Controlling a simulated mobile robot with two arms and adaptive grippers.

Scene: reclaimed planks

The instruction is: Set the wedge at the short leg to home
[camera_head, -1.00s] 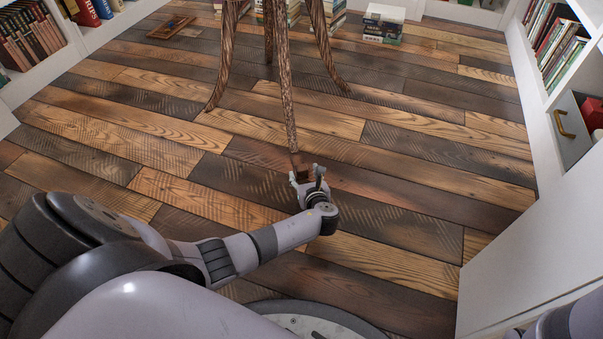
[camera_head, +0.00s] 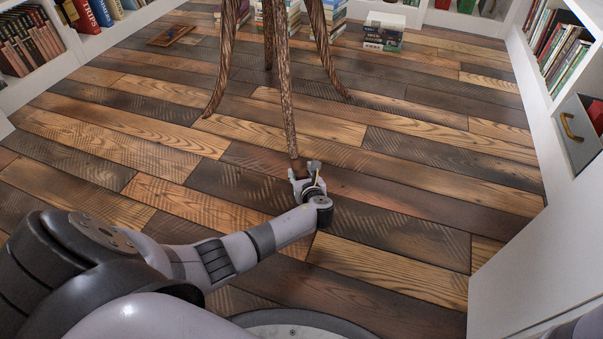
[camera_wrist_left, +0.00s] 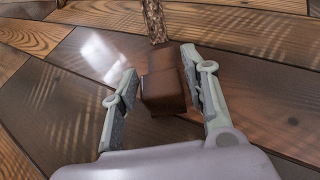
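The wedge, a small dark brown block (camera_wrist_left: 163,88), lies on the floor between the fingers of my left gripper (camera_wrist_left: 160,85) in the left wrist view. A narrow gap shows at the left finger; the right finger is close against or beside the block. The gripper is open around it. The short leg (camera_wrist_left: 154,20) comes down just beyond the wedge; whether they touch is unclear. In the head view my left gripper (camera_head: 305,174) is at the foot of the nearest carved leg (camera_head: 287,110), and mostly hides the wedge. My right gripper is out of view.
Other curved legs (camera_head: 222,75) of the same stand rise behind. Book stacks (camera_head: 383,32) and a small wooden frame (camera_head: 171,36) lie farther back. The plank floor around the leg is clear.

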